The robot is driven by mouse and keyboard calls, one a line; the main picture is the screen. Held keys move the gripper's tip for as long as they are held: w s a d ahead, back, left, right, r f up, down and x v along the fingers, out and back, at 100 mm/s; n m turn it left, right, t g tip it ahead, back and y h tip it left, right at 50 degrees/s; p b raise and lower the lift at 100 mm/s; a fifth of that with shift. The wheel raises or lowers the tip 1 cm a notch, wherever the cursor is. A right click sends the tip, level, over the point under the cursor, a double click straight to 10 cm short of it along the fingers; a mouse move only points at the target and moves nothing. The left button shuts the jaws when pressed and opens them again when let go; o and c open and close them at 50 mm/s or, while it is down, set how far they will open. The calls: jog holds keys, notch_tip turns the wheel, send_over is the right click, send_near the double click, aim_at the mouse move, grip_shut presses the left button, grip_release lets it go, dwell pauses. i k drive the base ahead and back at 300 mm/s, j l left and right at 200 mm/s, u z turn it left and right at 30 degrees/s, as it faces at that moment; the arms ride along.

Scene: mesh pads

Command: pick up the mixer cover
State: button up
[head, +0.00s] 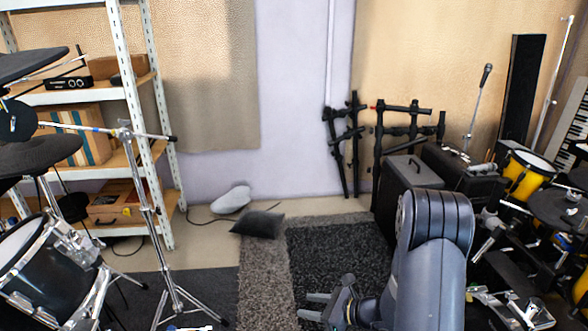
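No object in view can be told for sure as the mixer cover. A dark grey, cushion-like thing (258,225) lies at the far edge of the rug, left of centre. A light grey, rounded thing (232,199) lies on the bare floor just behind it, near the back wall. My gripper (304,305) is at the bottom centre over the dark rug, pointing left. Its two fingers are apart with nothing seen between them. It is nearer to me than both grey things and clear of them.
A white metal shelf (136,110) with boxes stands at left, behind drums (45,265) and a cymbal stand (150,205). Black cases (400,185), stands and a yellow drum (524,172) crowd the right. The rug (265,280) between is free. A thin cable lies near the wall.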

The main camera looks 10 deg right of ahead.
aim_at(413, 172)
jog(key=i+z, duration=0.15)
jog(key=i, duration=0.65)
jog(key=i+j+z, duration=0.15)
jog(key=i, duration=0.7)
jog(key=i+l+z, duration=0.15)
jog(key=i+z, duration=1)
jog(key=i+j+z, duration=0.2)
jog(key=i+z, duration=0.2)
